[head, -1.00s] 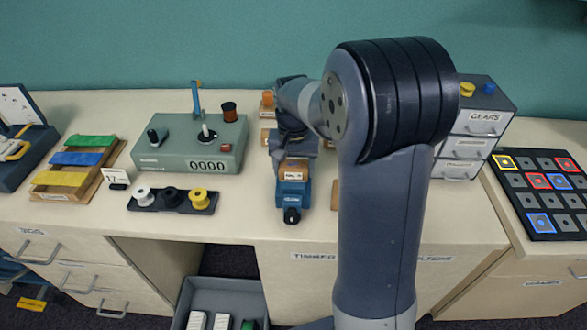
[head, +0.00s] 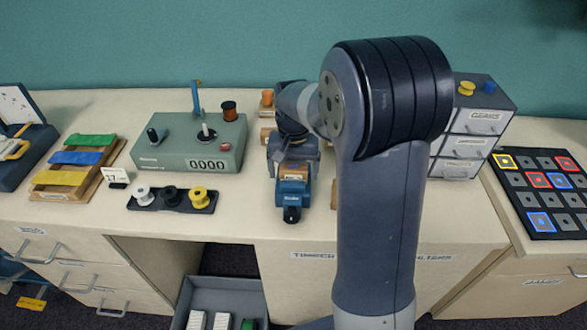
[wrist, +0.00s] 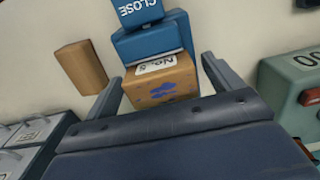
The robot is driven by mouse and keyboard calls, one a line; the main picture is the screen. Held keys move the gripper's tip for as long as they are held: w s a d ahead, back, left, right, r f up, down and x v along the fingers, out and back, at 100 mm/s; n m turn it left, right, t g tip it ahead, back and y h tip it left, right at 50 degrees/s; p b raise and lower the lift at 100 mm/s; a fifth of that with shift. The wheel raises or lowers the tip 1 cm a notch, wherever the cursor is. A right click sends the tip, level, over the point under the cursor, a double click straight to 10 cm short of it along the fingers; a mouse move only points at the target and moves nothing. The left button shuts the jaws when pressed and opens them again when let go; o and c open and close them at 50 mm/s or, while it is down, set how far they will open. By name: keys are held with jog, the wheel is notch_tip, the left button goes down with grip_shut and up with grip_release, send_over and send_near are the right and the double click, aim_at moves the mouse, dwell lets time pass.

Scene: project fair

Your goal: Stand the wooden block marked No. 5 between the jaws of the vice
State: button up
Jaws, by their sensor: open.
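The wooden block marked No. 5 (wrist: 160,86) has a white label and blue marks. In the wrist view it stands close against the blue vice (wrist: 150,44), whose part marked CLOSE is at the top. My gripper (wrist: 162,68) is open, with one finger on each side of the block and gaps visible between. In the head view the block (head: 294,173) shows at the vice (head: 292,192), partly covered by my gripper (head: 292,157). The block's lower part is hidden, so I cannot tell how deep it sits between the jaws.
Another wooden block (wrist: 82,68) lies beside the vice. A green-grey counter box (head: 188,143) and a spool rack (head: 172,199) stand left. A GEARS drawer unit (head: 470,135) stands right, behind my arm. The vice is near the bench's front edge.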

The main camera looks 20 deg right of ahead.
aim_at(293, 167)
notch_tip(293, 167, up, 12)
jog(key=shift+r, duration=0.15)
dwell(0.3)
